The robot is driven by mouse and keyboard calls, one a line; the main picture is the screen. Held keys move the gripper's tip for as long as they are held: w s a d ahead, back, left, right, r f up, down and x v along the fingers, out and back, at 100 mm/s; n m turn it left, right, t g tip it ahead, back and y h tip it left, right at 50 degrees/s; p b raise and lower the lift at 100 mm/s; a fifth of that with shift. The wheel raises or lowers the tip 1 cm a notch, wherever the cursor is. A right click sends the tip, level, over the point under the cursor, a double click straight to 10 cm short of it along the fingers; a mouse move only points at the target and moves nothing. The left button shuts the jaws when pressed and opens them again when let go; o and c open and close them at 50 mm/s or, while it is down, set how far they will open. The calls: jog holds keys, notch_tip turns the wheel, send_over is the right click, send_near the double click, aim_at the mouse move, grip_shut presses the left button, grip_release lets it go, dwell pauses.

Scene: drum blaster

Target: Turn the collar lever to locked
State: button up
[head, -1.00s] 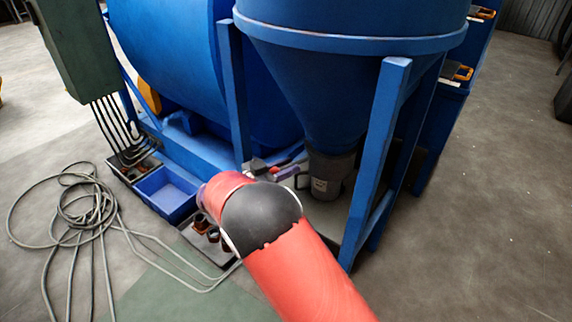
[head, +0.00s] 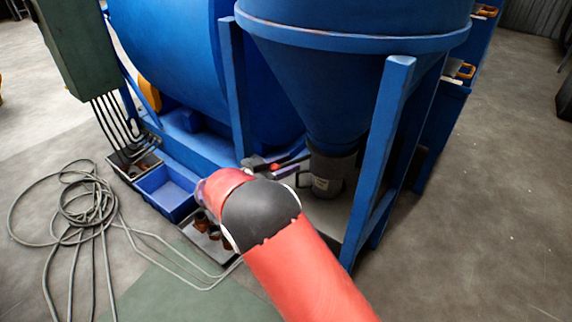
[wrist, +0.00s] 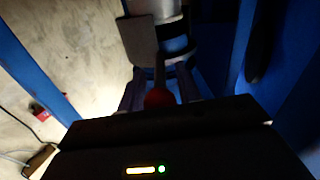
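The collar lever has a red ball knob (wrist: 158,98), with a dark stem running up to the grey collar (wrist: 172,45) in the wrist view. In the head view the red knob (head: 274,168) shows small, just left of the grey cylindrical outlet (head: 328,178) under the blue cone. My gripper (wrist: 160,80) has one finger on each side of the knob. Whether the fingers press on it I cannot tell. In the head view my gripper (head: 274,165) is partly hidden behind my red and black arm.
A blue frame leg (head: 378,165) stands right of my arm, and another post (head: 234,90) stands behind the gripper. A blue bin (head: 167,192), a small tray of parts (head: 208,240) and coiled cables (head: 75,205) lie left. The floor at right is clear.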

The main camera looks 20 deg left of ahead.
jog(key=v, duration=0.7)
jog(key=shift+s+a, duration=0.15)
jog(key=shift+c, duration=0.4)
